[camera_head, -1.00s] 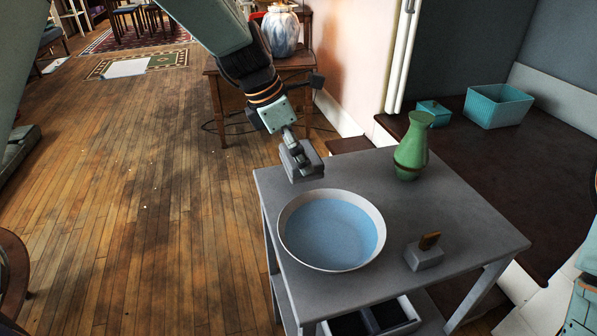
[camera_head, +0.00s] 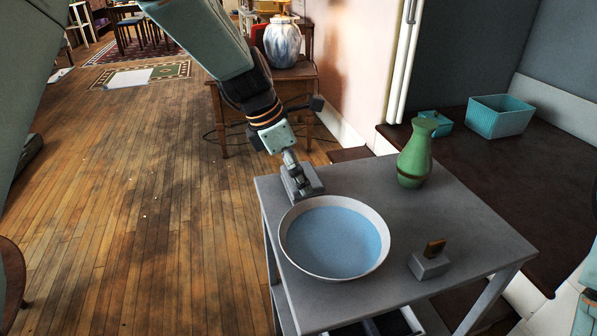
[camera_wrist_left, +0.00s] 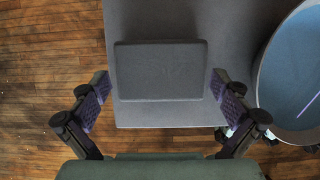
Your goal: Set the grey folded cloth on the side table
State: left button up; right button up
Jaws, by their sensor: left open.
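The grey folded cloth (camera_wrist_left: 160,70) is a flat dark rectangle in the left wrist view, near the edge of the grey side table (camera_wrist_left: 225,20). In the head view the cloth (camera_head: 313,184) is at the table's back left corner, partly hidden by my gripper. The table top (camera_head: 460,222) shows in the head view too. My left gripper (camera_head: 297,177) is over the cloth. In the left wrist view its fingers (camera_wrist_left: 162,95) are open, with gaps on both sides of the cloth.
A white bowl (camera_head: 292,262) with a blue inside stands close in front of the cloth. A green vase (camera_head: 415,158) and a small grey block with a brown piece (camera_head: 430,262) stand farther right on the table. A wooden stand with a patterned vase (camera_head: 282,42) is behind.

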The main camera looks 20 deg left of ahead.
aim_at(307, 174)
pick_arm(q)
jog(key=p+v, duration=0.5)
jog(key=v, duration=0.6)
jog(key=shift+r+p, duration=0.25)
jog(key=shift+p, duration=0.15)
jog(key=shift+f, duration=0.1)
jog(key=b+x, duration=0.7)
jog(key=x, duration=0.5)
jog(key=shift+f, duration=0.25)
notch_tip(307, 174, up, 4)
jog(key=shift+f+p, duration=0.25)
jog(key=shift+p, duration=0.85)
jog(key=shift+s+r, duration=0.1)
jog(key=shift+r, duration=0.3)
jog(key=shift+f, duration=0.15)
